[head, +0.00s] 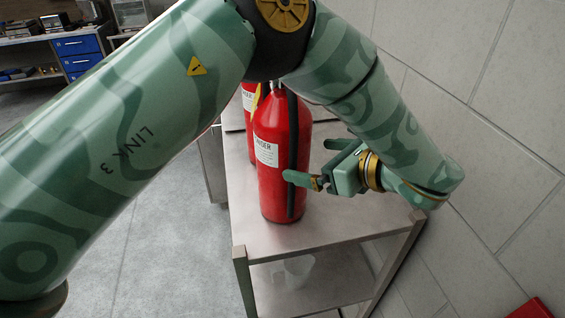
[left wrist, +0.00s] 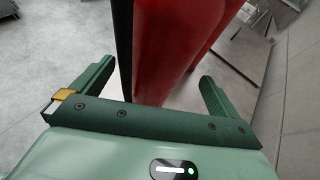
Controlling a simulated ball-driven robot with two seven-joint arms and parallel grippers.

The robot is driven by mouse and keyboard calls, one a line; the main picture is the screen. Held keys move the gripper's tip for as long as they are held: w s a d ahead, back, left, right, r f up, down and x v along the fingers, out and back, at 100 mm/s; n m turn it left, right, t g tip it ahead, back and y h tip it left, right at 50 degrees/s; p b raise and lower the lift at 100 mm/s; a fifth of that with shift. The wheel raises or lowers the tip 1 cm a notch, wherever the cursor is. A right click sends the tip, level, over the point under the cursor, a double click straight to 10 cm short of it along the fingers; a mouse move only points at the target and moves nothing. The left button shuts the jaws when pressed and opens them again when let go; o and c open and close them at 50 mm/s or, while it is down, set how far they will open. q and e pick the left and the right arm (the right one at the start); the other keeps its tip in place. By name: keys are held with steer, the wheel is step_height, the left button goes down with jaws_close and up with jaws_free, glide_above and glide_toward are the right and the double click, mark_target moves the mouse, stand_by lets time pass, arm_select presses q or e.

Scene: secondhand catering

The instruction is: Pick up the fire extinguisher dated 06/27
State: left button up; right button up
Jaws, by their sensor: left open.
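A red fire extinguisher (head: 275,185) with a white label and a black hose stands upright on a steel table (head: 345,222). Its label print is too small to read a date. A second red extinguisher (head: 248,120) stands behind it, mostly hidden by it and my arm. My left gripper (head: 306,180) is at the right side of the front extinguisher, low on its body, one finger in front of it. In the left wrist view the jaws (left wrist: 155,85) are open, with the red body (left wrist: 175,45) and black hose between or just beyond the fingertips. My right gripper is out of view.
A grey tiled wall (head: 480,110) runs close along the right of the table. A translucent container (head: 298,270) sits on the lower shelf. A workbench with blue drawers (head: 78,46) is at the far left. Open floor (head: 160,240) lies left of the table.

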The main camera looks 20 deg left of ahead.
mark_target(305, 157)
arm_select(q)
steer(key=p+x, duration=0.1)
steer(key=x, duration=0.2)
steer(key=shift+w+a+f, duration=0.1)
steer(key=shift+a+f, duration=0.05)
steer(key=shift+a, duration=0.2)
steer(key=shift+w+a+f, duration=0.15)
steer(key=shift+a+f, duration=0.05)
steer(key=shift+a, duration=0.15)
steer(key=shift+d, duration=0.15)
steer(key=c, duration=1.3)
steer(key=shift+r, duration=0.2)
steer(key=c, duration=0.3)
steer(key=shift+w, duration=0.15)
steer(key=shift+c, duration=0.2)
